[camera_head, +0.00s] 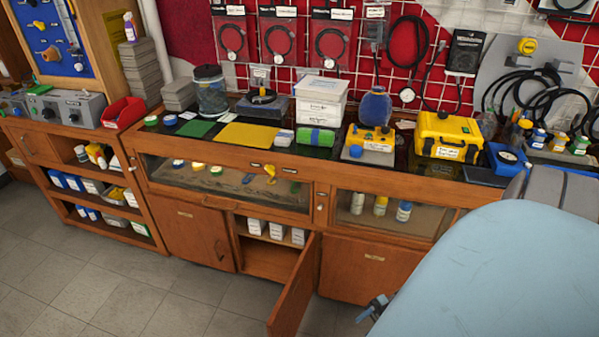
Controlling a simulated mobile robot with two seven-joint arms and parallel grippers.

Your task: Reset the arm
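A large pale-blue rounded part of my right arm fills the lower right corner. A small dark piece with a blue tip (372,308) sticks out at its left edge. It may be part of my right gripper, but the fingers cannot be made out, and neither can anything held. My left arm and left gripper are out of view. The wooden testbench (225,197) stands across the middle. A yellow case (447,135) and a smaller yellow-topped device (370,145) sit on it.
A lower cabinet door (293,290) stands open towards the floor, with white boxes inside. A red bin (123,113) sits on the left cabinet. Gauges and hoses hang on the red wall. The tiled floor (130,290) in front is clear at the left.

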